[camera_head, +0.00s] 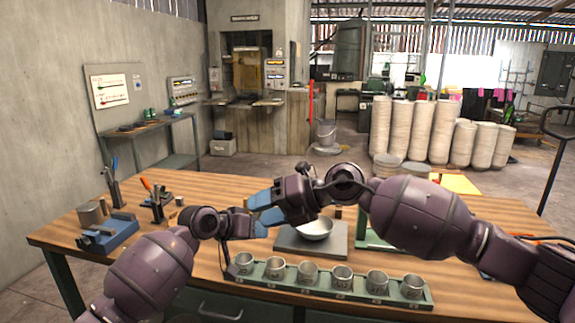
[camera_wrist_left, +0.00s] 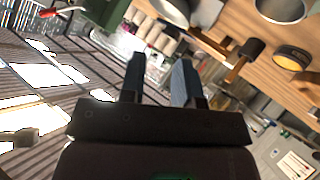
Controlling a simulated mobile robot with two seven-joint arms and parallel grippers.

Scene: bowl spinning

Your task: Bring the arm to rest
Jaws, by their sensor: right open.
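My left gripper (camera_head: 257,228) is the lower one in the head view, at the end of the arm from the left. In the left wrist view its two fingers (camera_wrist_left: 160,78) stand apart with nothing between them. My right gripper (camera_head: 262,208) reaches in from the right just above it, fingers pointing left, open, with no object visible between them. The two grippers overlap in the head view; I cannot tell whether they touch. A metal bowl (camera_head: 315,230) sits on a dark grey board (camera_head: 333,249), partly behind my right gripper.
A green tray (camera_head: 310,290) with several metal cups lies along the front of the wooden table (camera_head: 470,257). A blue tool (camera_head: 108,234) and a grey cylinder (camera_head: 91,214) stand at the left. A yellow sheet (camera_head: 455,184) lies at the back right.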

